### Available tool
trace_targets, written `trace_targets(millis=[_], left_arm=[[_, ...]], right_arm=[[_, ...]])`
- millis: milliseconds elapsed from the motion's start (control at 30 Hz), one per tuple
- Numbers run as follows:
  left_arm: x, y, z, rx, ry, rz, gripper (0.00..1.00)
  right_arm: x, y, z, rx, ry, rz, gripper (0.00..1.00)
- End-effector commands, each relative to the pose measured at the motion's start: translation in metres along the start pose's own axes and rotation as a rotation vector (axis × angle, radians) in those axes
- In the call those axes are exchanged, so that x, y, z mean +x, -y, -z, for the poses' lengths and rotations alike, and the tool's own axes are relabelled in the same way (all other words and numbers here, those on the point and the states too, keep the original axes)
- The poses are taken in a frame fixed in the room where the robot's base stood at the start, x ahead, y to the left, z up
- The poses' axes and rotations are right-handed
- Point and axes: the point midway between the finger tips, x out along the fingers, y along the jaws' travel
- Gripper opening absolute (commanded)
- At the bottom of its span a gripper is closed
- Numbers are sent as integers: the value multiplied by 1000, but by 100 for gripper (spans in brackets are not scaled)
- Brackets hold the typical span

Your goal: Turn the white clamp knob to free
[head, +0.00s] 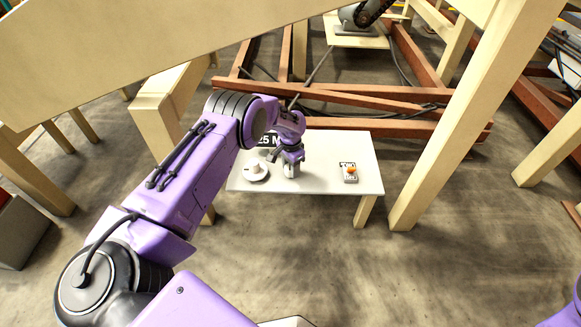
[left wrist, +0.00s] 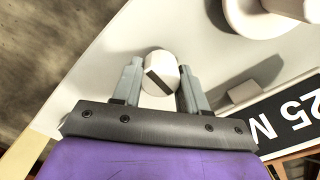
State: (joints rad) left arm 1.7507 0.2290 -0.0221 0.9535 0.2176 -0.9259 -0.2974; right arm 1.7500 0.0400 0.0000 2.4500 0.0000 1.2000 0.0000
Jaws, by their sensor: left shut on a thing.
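The white clamp knob (left wrist: 160,74) is a small round white knob with a dark line across its top, seen from above in the left wrist view. My left gripper (left wrist: 160,86) has one grey finger on each side of it and is shut on it. The dark line runs slantwise between the fingers. In the head view my left gripper (head: 291,172) points down at the middle of the white table and mostly hides the knob. My right gripper is not in view.
The white table (head: 320,183) also bears a round white disc with a raised hub (head: 256,173) to the left and a small panel with an orange knob (head: 350,171) to the right. A black "25 M" sign (left wrist: 294,125) lies close by. Cream beams (head: 480,115) stand around.

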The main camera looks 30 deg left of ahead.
Motion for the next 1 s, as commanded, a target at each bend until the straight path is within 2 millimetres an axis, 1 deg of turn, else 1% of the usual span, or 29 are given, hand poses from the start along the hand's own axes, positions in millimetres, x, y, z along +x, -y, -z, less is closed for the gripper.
trace_targets(millis=[67,100,133,167,400,467,567,700,800,900,1000], left_arm=[[-1,-1,3,0,-7,0,12],[-1,-1,3,0,-7,0,56],[-1,-1,3,1,-7,0,65],[-1,-1,2,1,-6,0,67],[-1,1,0,-1,-3,0,67],[-4,1,0,-1,-4,1,67],[-21,1,1,-1,-5,1,67],[-57,0,2,1,-5,0,67],[-79,0,2,1,-5,1,67],[-96,0,2,2,-5,1,67],[-104,0,1,2,-3,0,67]], right_arm=[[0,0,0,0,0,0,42],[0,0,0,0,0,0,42],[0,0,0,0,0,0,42],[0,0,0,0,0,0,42],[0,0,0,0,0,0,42],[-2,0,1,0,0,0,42],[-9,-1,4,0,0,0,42],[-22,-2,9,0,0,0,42],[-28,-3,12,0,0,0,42],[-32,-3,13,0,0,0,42],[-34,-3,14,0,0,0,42]])
